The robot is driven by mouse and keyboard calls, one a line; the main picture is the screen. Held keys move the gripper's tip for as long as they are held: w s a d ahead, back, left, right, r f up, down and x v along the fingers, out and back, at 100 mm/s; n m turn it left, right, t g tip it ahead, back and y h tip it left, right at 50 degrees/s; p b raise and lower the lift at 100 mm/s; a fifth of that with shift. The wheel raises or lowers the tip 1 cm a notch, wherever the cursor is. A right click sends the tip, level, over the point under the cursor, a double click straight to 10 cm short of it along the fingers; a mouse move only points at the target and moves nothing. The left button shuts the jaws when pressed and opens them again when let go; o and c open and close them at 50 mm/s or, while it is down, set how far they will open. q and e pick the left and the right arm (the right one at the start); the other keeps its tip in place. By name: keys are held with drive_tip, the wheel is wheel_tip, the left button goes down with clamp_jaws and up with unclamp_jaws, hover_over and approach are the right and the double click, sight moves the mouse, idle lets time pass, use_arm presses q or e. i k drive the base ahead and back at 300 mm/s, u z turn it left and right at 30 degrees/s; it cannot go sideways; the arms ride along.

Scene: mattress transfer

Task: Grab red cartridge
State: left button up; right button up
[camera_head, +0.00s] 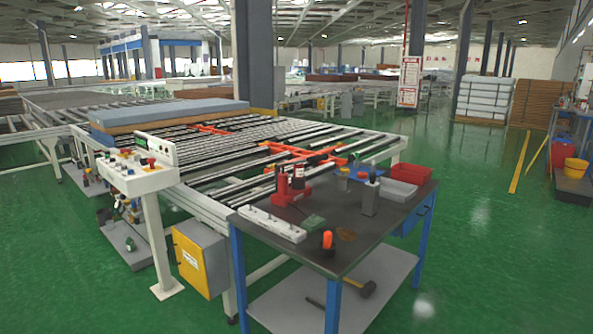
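A red object with upright cylindrical parts (283,186) stands on the dark-topped workbench (308,216), near its left back side. A dark cylinder (299,176) rises close beside it or as part of it; I cannot tell which. This red object may be the red cartridge, but its details are too small to be sure. Neither of my grippers shows in the head view.
A white power strip (271,223), an orange-topped item (327,241), a grey upright block (370,199), a grey tray (397,190) and a red bin (414,173) surround it. A roller conveyor (225,165) and a control console (137,175) stand left. Green floor is open right.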

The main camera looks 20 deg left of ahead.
sight(298, 168)
drive_tip(key=u, duration=0.6)
drive_tip(key=i, duration=1.05)
drive_tip(key=u, duration=0.75)
